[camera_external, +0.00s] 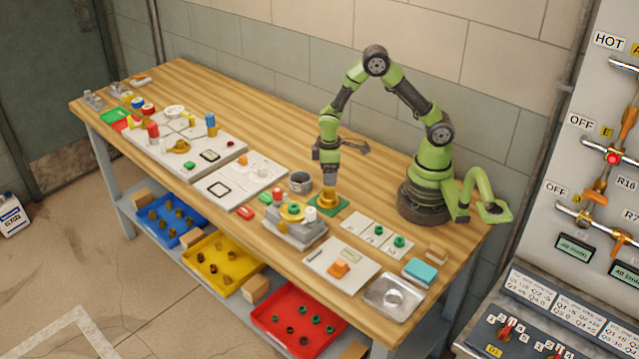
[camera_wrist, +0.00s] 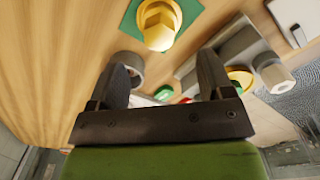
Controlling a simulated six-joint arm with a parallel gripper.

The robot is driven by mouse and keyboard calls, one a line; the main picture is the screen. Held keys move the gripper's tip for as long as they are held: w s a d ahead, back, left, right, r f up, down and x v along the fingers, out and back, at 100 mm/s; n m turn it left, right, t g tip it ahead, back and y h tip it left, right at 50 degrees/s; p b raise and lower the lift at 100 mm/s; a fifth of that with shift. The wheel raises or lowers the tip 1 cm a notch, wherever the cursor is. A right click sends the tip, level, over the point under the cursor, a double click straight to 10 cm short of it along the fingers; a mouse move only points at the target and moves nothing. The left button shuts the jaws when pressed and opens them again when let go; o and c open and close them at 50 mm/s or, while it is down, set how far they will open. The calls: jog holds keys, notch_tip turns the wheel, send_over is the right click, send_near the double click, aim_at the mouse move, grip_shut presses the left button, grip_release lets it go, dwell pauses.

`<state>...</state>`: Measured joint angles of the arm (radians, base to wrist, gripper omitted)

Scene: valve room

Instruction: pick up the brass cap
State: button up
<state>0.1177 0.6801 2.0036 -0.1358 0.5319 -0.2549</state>
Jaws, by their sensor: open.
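The brass cap (camera_external: 328,199) stands upright on a green square (camera_external: 316,207) near the middle of the wooden table. In the wrist view the stepped brass cap (camera_wrist: 158,24) shows near the top edge, its green square (camera_wrist: 131,14) partly behind it. My gripper (camera_external: 328,182) points down just above the cap in the external view; whether it touches the cap there is too small to tell. In the wrist view my gripper (camera_wrist: 164,62) has its two dark fingers apart with nothing held between them. The cap lies beyond the fingertips there.
A grey fixture (camera_external: 296,233) with a yellow-brass part (camera_external: 292,211) and a white cylinder (camera_external: 310,213) stands close by in front. A grey round cup (camera_external: 300,182) is just left of the cap. A white panel with green parts (camera_external: 376,234) lies to the right.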

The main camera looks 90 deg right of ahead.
aim_at(328, 189)
notch_tip(328, 189, down, 7)
dwell(0.4)
jog(key=c, duration=1.2)
jog(key=shift+o, duration=0.2)
jog(key=shift+r, duration=0.15)
